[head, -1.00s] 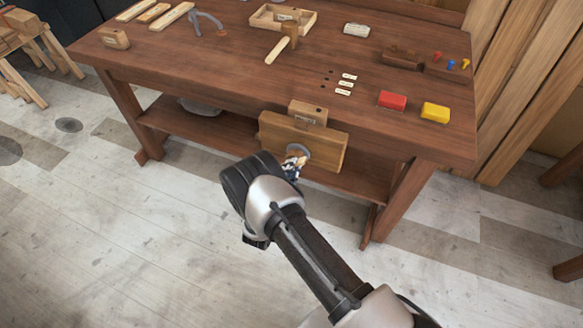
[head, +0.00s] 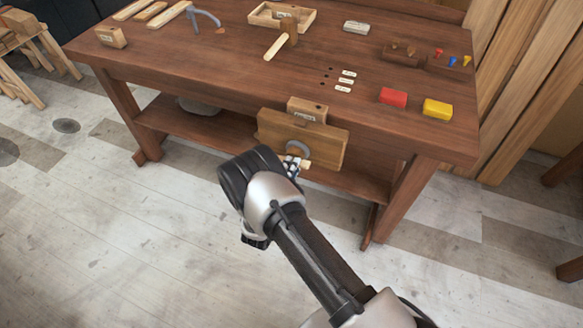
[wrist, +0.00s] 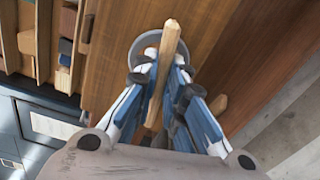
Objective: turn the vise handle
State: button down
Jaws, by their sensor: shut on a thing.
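The vise has a thick wooden jaw (head: 325,146) on the front of the workbench, with a grey round hub (head: 297,147). Its wooden handle (head: 306,165) is a bar just below the hub, with one end showing at the right of my gripper (head: 292,167). In the wrist view the handle (wrist: 171,40) runs lengthwise between the blue and white fingers of my gripper (wrist: 161,68), in front of the hub (wrist: 143,46). The fingers are shut on the handle. My wrist hides part of the handle in the head view.
A lower shelf (head: 345,182) runs beneath. The floor (head: 130,240) in front is clear at left.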

jog(key=shift+f+m, duration=0.2)
jog(key=shift+m, duration=0.6)
jog(key=shift+s, duration=0.1)
jog(key=c, duration=1.8)
grip_release()
jog(key=shift+s+a+r, duration=0.1)
jog(key=shift+o, duration=0.7)
jog(key=v, duration=1.1)
jog(key=shift+s, duration=0.4)
